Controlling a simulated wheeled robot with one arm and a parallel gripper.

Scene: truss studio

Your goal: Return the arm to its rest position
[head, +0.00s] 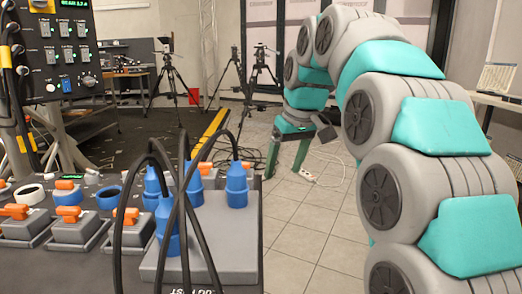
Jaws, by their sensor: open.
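My arm (408,120), grey with teal covers, rises from the lower right, arches over at the top and bends down near the middle of the head view. My gripper (290,165) hangs at its end, pointing down over the tiled floor. Its teal fingers are apart, with nothing seen between them. It is to the right of the panel with the blue plugs and appears clear of it.
A dark panel (100,269) with orange switches, blue plugs (237,184) and looping black cables (184,230) fills the lower left. A switch box (62,50) stands upper left. Tripods (172,78) and a white power strip (308,175) are beyond. Tiled floor (310,240) is clear between panel and arm.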

